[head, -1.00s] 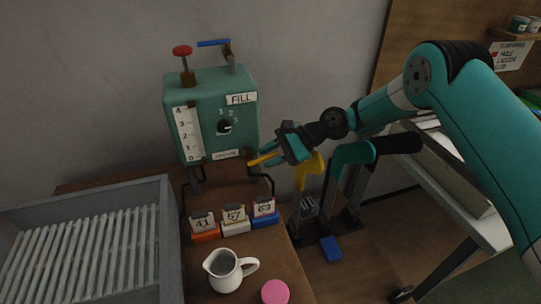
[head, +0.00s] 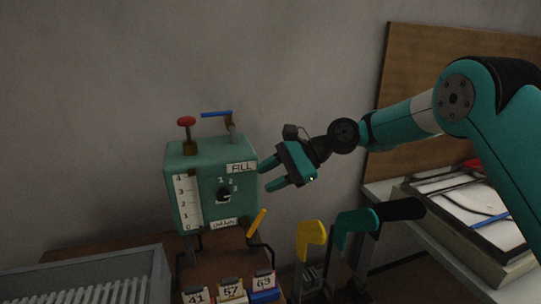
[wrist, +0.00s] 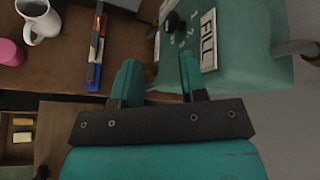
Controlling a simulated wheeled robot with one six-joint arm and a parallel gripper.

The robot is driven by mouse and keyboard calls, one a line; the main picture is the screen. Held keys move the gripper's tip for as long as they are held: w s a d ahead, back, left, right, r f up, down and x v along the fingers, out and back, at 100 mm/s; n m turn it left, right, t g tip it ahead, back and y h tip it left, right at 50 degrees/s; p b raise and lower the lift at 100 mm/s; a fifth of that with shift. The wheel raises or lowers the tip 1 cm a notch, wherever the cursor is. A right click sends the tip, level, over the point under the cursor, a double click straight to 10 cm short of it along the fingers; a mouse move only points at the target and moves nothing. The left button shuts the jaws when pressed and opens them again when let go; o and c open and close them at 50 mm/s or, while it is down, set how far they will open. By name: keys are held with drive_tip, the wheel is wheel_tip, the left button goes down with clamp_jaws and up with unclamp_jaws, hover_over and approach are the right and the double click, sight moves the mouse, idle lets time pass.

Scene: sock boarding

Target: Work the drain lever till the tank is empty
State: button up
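A red-topped lever (head: 187,122) and a blue-handled lever (head: 216,114) are on top. My gripper (head: 267,177) is open and empty, right of the tank and above the yellow lever. In the wrist view its fingers (wrist: 160,80) are apart beside the tank.
Numbered cards (head: 231,291) in coloured holders stand in front of the tank. A grey ribbed tray (head: 80,274) is at left. A white jug (wrist: 38,20) and a pink round object (wrist: 10,52) show in the wrist view. A yellow-headed object (head: 311,234) stands to the right.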

wheel_tip(320, 180, up, 6)
drive_tip(key=shift+f, duration=0.1)
